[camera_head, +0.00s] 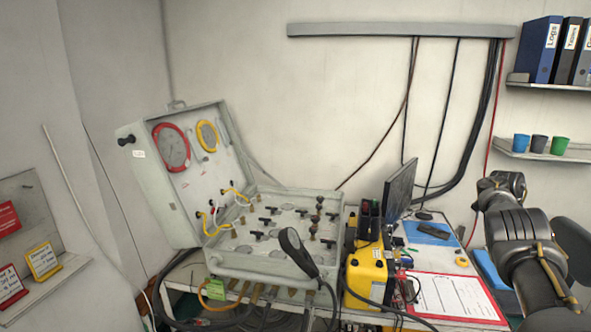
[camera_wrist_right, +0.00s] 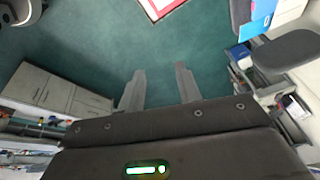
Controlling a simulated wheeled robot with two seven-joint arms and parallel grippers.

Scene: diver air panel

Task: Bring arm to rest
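My right arm (camera_head: 518,245) comes in at the right edge in the head view, raised beside the desk; its gripper is out of that view. In the right wrist view my right gripper (camera_wrist_right: 160,88) has its two fingers apart with nothing between them, over green floor. My left arm and left gripper are not in view. The open grey air panel case (camera_head: 270,225) stands on the bench, with a red-ringed gauge (camera_head: 172,147) and a yellow-ringed gauge (camera_head: 207,135) in its lid.
A yellow device (camera_head: 368,272) stands right of the panel, and a black handset (camera_head: 297,250) is at its front. A monitor (camera_head: 400,190) and red-framed sheet (camera_head: 452,297) are near my right arm. Shelves with cups (camera_head: 538,144) and binders (camera_head: 541,50) are at right.

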